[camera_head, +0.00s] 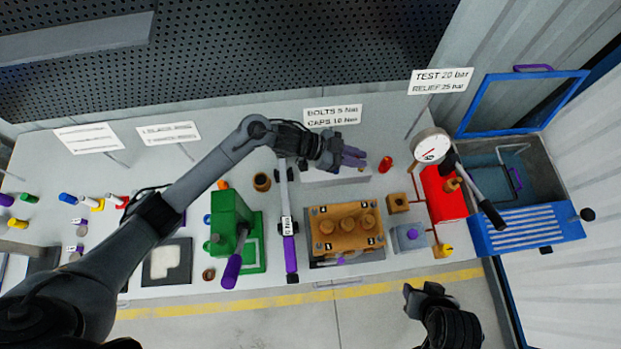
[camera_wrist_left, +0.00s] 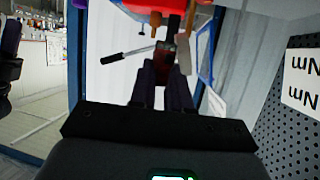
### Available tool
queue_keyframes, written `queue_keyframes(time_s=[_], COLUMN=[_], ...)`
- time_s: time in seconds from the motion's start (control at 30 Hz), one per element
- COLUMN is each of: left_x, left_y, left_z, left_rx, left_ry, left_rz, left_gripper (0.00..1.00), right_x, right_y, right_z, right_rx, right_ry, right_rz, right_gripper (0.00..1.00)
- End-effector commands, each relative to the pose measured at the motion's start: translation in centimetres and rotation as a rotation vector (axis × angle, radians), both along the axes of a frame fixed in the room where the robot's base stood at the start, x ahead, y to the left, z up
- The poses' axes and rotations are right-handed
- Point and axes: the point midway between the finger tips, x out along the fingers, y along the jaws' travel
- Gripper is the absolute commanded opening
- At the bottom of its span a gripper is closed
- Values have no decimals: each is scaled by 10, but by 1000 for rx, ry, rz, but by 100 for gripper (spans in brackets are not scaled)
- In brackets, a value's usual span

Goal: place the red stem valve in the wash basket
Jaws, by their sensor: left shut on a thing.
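My left gripper (camera_head: 358,158) reaches in above the back of the bench. Its jaws are shut on the red stem valve (camera_head: 386,164), whose red end shows just beyond the fingertips. In the left wrist view, the valve (camera_wrist_left: 167,52) is a dark red piece between the fingers (camera_wrist_left: 163,78); the gripped part is hidden. The wash basket (camera_head: 515,178), with a purple handle, sits in the blue wash tank (camera_head: 538,150) at the right, well away from this gripper. My right gripper (camera_head: 425,292) is low in front of the bench; its jaw gap is unclear.
A red test pump (camera_head: 438,195) with a round gauge (camera_head: 431,147) and black lever (camera_head: 491,213) stands between the left gripper and the tank. The tank's blue-framed lid (camera_head: 522,103) is raised. An orange pump block (camera_head: 345,228) and green press (camera_head: 228,225) stand nearer the front.

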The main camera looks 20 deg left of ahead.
Motion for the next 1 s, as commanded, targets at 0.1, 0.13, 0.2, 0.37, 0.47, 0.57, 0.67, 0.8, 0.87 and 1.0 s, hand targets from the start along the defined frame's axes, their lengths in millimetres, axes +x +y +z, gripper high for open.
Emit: queue_keyframes(time_s=[0.1,0.13,0.2,0.37,0.47,0.57,0.67,0.8,0.87,1.0], left_x=[-3,-4,-5,-6,-6,-6,-7,-11,-13,-18], left_y=[2,2,2,2,2,3,10,31,43,71], left_z=[-6,-6,-7,-6,-6,-7,-13,-28,-36,-54], left_rx=[-1,0,0,0,0,1,1,4,3,3], left_ry=[-2,-1,-2,-2,-1,-1,-1,1,0,0], left_rz=[-51,-60,-71,-77,-76,-75,-74,-73,-72,-73], left_gripper=[0,0,0,0,0,0,0,0,0,0], right_x=[0,0,0,0,0,0,0,0,0,0], right_y=[0,0,0,0,-1,-1,-2,-2,-2,-2], right_z=[-9,-10,-10,-9,-9,-10,-14,-25,-32,-47], right_rx=[0,0,0,-1,-4,-7,-9,-9,-9,-8], right_ry=[-1,-1,-1,-2,-3,-2,-3,-3,-3,-2], right_rz=[0,0,0,1,3,5,6,6,6,7], right_gripper=[43,43,43,43,43,43,43,43,43,43])
